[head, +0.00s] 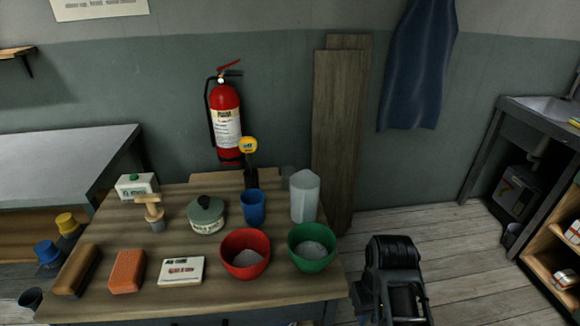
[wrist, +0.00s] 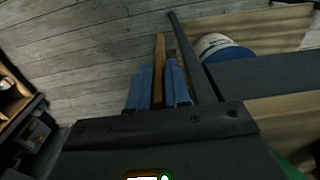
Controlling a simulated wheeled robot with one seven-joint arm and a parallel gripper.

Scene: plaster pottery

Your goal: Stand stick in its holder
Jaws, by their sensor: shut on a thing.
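In the wrist view, my gripper (wrist: 158,88) is shut on a thin orange-brown wooden stick (wrist: 159,55). The stick stands up between the blue finger pads and its top end sticks out beyond them. Its lower part is hidden by the gripper. In the head view my fingers and the stick cannot be made out. No holder is clearly recognisable; a blue cup (head: 252,207) stands near the middle of the table, and I cannot tell whether it is the holder. A blue and white round thing (wrist: 222,47) lies right of the stick in the wrist view, apart from it.
The wooden table (head: 205,290) is crowded: a red bowl (head: 245,268), a green bowl (head: 311,262), a clear jug (head: 304,200), a lidded pot (head: 206,214), an orange sponge-like block (head: 126,271) and a white box (head: 182,271).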

